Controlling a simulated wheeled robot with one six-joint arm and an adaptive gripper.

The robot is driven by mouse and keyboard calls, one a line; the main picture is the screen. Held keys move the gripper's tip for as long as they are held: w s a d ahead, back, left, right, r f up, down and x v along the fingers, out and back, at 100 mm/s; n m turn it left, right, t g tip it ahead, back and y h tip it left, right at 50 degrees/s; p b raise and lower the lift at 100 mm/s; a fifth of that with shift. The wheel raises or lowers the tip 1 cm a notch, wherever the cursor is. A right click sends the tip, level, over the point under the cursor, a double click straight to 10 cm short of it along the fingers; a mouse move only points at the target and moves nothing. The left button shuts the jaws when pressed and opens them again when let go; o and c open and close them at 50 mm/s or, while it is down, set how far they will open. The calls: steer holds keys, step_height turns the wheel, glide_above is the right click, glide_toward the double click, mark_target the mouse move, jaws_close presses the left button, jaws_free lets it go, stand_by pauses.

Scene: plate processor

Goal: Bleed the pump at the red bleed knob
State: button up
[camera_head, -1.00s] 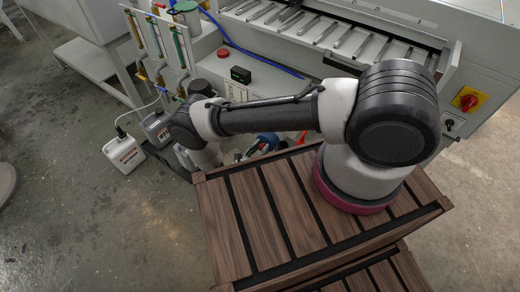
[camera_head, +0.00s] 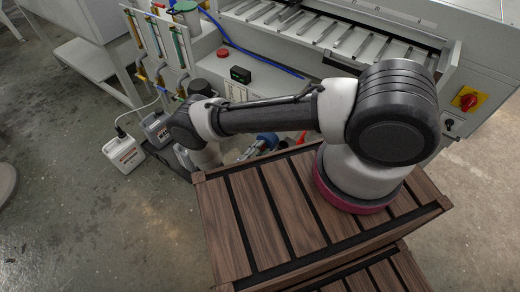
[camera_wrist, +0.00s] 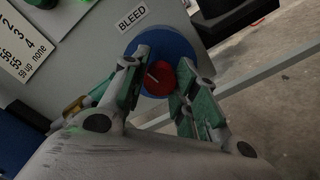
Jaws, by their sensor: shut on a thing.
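The red bleed knob (camera_wrist: 158,82) sits on a round blue disc (camera_wrist: 178,45) on a grey panel, under a label reading BLEED (camera_wrist: 132,17). A pale pointer line shows on the knob's face. My gripper (camera_wrist: 163,62) has its two green-padded fingers on either side of the knob, shut on it. The fingers cover parts of the disc's left and right edges. In the head view my arm and the wooden deck hide the knob and the fingers.
A white card with numbers (camera_wrist: 22,45) is on the panel at left in the wrist view. A red button (camera_head: 223,53) and a red-yellow switch (camera_head: 467,99) are on the machine.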

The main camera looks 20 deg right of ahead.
steer(key=shift+m, duration=1.1)
steer(key=o, duration=1)
